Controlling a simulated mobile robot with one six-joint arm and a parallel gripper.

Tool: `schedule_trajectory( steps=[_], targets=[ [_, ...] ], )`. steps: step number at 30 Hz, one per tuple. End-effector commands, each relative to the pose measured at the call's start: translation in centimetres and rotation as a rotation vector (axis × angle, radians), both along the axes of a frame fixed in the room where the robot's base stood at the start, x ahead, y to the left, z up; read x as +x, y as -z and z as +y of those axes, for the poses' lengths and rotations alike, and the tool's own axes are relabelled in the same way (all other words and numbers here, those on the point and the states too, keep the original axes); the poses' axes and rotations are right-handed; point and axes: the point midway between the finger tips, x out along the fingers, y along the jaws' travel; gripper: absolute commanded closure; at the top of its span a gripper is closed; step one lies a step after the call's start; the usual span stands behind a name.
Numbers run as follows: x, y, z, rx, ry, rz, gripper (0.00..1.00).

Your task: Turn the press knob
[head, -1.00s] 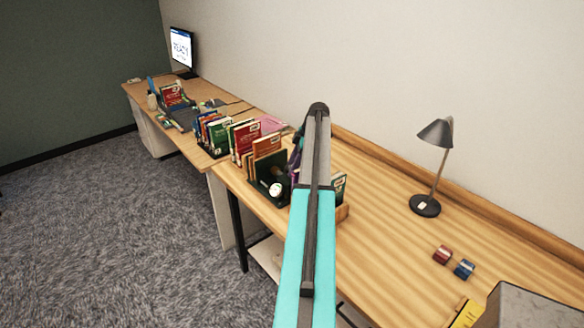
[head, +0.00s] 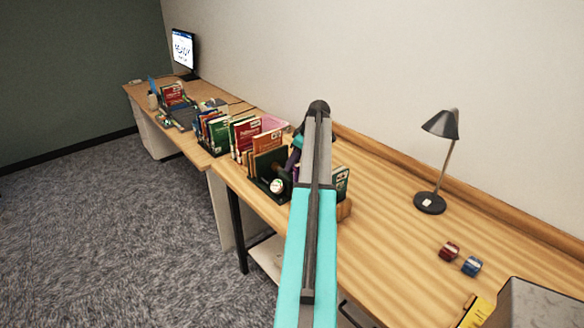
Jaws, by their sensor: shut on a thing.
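My arm reaches away over the desk and fills the middle of the head view. A small teal and dark part of its far end (head: 297,143) shows just left of the upper link. The jaws are hidden or too small to make out, so what they hold does not show. A small round white piece (head: 277,187) with a coloured mark sits low at the front of a dark green upright plate (head: 268,163), by the desk's front edge. It may be the press knob; I cannot tell for sure. A brown rod-like part shows just above it.
Several upright books (head: 243,138) stand left of the plate along the desk. A black lamp (head: 430,203), a red block (head: 449,251) and a blue block (head: 471,266) stand to the right. A grey box (head: 535,305) fills the lower right corner.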

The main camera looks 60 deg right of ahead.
Motion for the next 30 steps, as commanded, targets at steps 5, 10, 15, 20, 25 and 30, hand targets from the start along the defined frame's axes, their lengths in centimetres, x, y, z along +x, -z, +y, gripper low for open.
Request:
schedule_trajectory(
  steps=[5,10,15,20,25,30],
  targets=[
    [-0.03,0.06,0.17,-0.006,0.157,-0.004,0.78],
    [-0.01,0.05,0.30,-0.004,0.305,-0.003,0.78],
    [0.05,-0.01,0.43,-0.003,0.447,-0.003,0.78],
    [0.06,-0.05,0.51,-0.002,0.581,-0.003,0.78],
    [0.18,-0.04,0.64,-0.001,0.719,-0.002,0.78],
    [0.24,0.01,0.74,0.002,0.858,-0.001,0.78]
  ],
)
